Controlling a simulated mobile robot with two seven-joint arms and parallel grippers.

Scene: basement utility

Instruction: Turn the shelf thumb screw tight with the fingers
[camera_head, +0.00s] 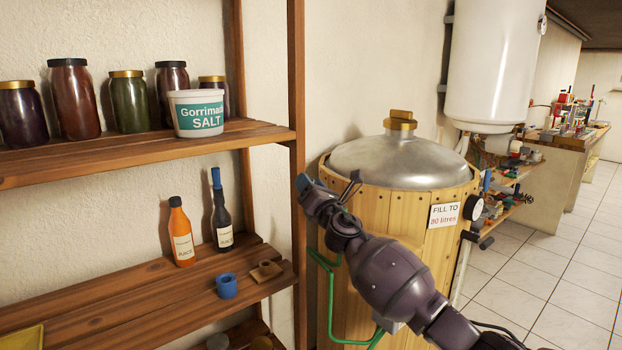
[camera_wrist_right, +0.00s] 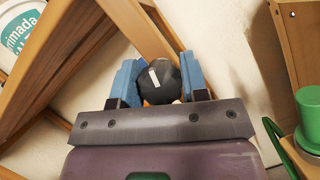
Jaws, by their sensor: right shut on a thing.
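The thumb screw (camera_wrist_right: 160,82) is a round black knob with a white mark, seen in the right wrist view. It sits at the wooden upright (camera_head: 299,120) of the shelf. My right gripper (camera_head: 308,183) is at this upright, between the two shelf boards in height. Its two blue fingers (camera_wrist_right: 158,74) are closed on both sides of the knob. The white mark on the knob's face is tilted a little. In the head view the knob is hidden by the gripper. My left gripper is not in view.
Jars and a salt tub (camera_head: 197,114) stand on the upper shelf. Two bottles, a blue cup (camera_head: 226,286) and a small brown piece (camera_head: 266,271) are on the lower one. A wooden vat (camera_head: 399,200) stands close behind my right arm, with green tubing (camera_head: 331,290) beside it.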

